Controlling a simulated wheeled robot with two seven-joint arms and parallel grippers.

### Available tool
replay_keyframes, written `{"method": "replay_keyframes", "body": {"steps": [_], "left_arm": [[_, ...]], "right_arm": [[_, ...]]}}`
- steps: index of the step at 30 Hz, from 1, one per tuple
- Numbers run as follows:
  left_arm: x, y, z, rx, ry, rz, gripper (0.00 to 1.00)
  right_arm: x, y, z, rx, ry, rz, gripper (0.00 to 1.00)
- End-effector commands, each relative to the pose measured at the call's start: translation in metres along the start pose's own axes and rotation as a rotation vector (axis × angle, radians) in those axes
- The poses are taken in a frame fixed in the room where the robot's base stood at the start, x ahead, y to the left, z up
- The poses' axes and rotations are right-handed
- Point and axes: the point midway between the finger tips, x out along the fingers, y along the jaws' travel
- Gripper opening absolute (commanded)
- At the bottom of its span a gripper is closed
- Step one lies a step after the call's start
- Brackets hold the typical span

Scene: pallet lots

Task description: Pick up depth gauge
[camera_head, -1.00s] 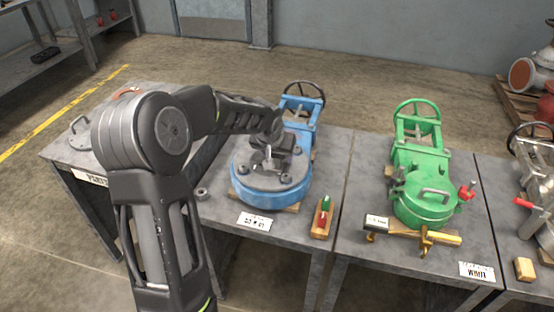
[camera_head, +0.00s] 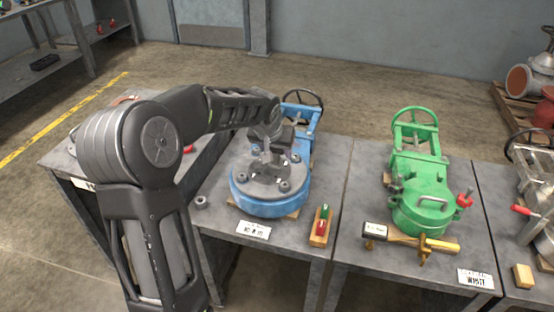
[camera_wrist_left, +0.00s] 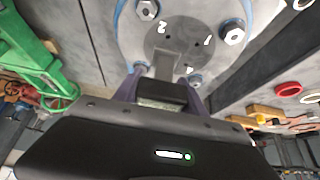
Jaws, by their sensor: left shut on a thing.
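My left gripper (camera_head: 270,172) is above the round grey top of the blue valve (camera_head: 262,208) on the middle bench. In the left wrist view, its fingers (camera_wrist_left: 163,92) are shut on a small grey metal piece, which looks like the depth gauge (camera_wrist_left: 165,66). The piece stands in front of the numbered flange face (camera_wrist_left: 185,32) with its bolts. The fingers hide part of it, and I cannot tell whether it touches the flange. My right gripper is not in view.
A green valve (camera_head: 422,205) stands on the bench to the right, with a brass tool (camera_head: 428,243) in front of it. A wooden block with red and green pieces (camera_head: 320,228) and a label card (camera_head: 253,229) lie near the front edge. A dark nut (camera_head: 201,202) lies left of the blue valve.

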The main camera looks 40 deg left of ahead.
Motion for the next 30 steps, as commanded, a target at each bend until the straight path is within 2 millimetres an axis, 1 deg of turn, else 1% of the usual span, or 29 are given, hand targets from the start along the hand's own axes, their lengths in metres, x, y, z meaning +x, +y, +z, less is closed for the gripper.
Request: {"method": "replay_keyframes", "body": {"steps": [1, 3, 6, 9, 12, 30], "left_arm": [[-0.011, 0.0, -0.008, 0.002, 0.008, 0.0, 0.0], [-0.023, 0.001, -0.015, 0.0, 0.007, 0.001, 0.0], [-0.035, 0.0, -0.022, 0.001, 0.006, 0.0, 0.0], [-0.043, 0.0, -0.025, 0.001, 0.004, 0.0, 0.0], [-0.045, 0.001, -0.026, 0.001, 0.002, 0.001, 0.0], [-0.045, 0.0, -0.026, 0.001, 0.002, 0.0, 0.0]], "right_arm": [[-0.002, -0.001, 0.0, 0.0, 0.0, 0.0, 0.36], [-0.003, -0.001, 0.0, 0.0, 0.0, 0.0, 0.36], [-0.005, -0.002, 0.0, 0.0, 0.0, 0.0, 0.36], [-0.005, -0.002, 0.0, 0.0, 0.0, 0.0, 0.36], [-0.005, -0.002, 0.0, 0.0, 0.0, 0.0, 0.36], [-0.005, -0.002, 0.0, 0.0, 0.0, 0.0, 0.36]]}}
